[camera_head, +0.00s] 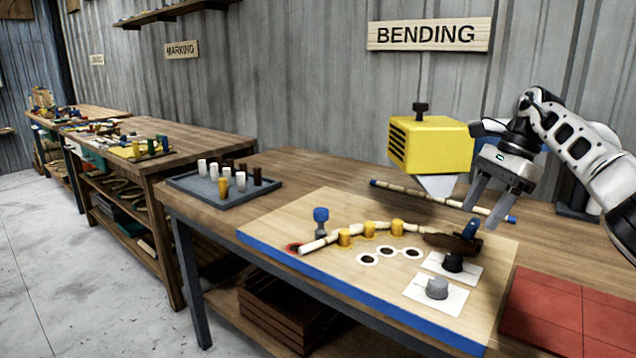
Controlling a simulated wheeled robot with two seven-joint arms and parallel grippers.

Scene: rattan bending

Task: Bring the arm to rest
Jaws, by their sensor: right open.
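My right gripper (487,207) is in the air over the right part of the bending table (300,170). Its two fingers point down and are spread apart, with nothing seen between them. My right arm comes in from the right edge. Below the gripper, a curved rattan piece (372,229) lies on the pale board (270,222), along several yellow pegs (345,238). Its right end is by a dark brown block (452,243) with a blue-topped handle (470,229). A blue-topped clamp (321,217) stands near its left end. My left gripper is not in view.
A yellow heater-like box (431,145) stands behind the board, near my right gripper. A straight rattan stick with blue ends (430,196) lies behind the board. A grey tray (195,186) holds several pegs at the left. A red mat (570,312) lies front right, clear.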

